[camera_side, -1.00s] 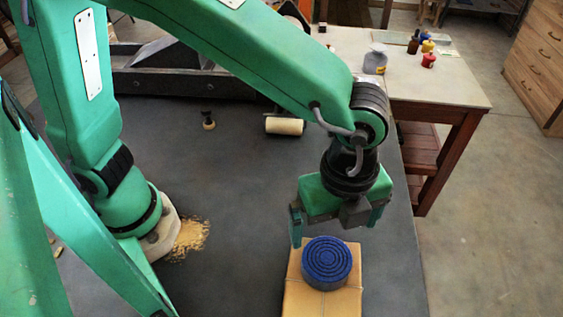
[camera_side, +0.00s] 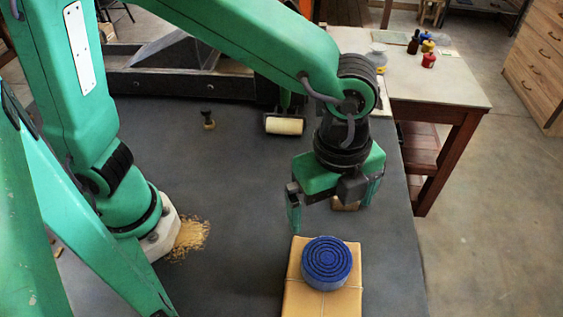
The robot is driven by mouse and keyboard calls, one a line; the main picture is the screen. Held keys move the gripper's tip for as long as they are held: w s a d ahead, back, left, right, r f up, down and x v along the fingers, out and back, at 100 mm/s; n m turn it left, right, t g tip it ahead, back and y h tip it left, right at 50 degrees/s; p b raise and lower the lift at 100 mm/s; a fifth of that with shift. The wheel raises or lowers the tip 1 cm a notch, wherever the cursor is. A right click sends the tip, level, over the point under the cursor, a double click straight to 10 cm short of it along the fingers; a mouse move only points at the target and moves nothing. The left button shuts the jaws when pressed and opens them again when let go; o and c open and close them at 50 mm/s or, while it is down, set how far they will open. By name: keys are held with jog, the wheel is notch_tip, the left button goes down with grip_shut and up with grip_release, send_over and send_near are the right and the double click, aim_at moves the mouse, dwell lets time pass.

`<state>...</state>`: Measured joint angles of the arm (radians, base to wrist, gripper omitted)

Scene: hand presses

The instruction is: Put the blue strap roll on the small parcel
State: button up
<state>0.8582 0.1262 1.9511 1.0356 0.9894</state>
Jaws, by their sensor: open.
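The blue strap roll (camera_side: 327,263) lies flat on top of the small parcel (camera_side: 325,300), a tan box tied with string at the bottom of the side view. The roll sits near the parcel's far end. My gripper (camera_side: 333,215) is open, its fingers spread and pointing down. It hangs above and behind the roll in the picture, apart from it, with nothing between its fingers. The near finger shows at the left; the other is at the right by the green housing.
A small tan object (camera_side: 345,204) is partly hidden behind my gripper. A cream roller (camera_side: 284,126) and a small dark-handled stamp (camera_side: 208,120) stand farther back on the dark table (camera_side: 240,220). A side table (camera_side: 440,92) with bottles is at the back right.

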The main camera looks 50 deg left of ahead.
jog(key=s+a+r+n+t, duration=0.1)
jog(key=a+r+n+t, duration=0.1)
jog(key=a+n, duration=0.8)
jog(key=s+a+r+n+t, duration=0.2)
jog(key=a+n, duration=0.9)
jog(key=a, duration=0.8)
notch_tip(320, 180, up, 3)
jog(key=shift+a+f+t, duration=0.2)
jog(key=shift+t, duration=0.5)
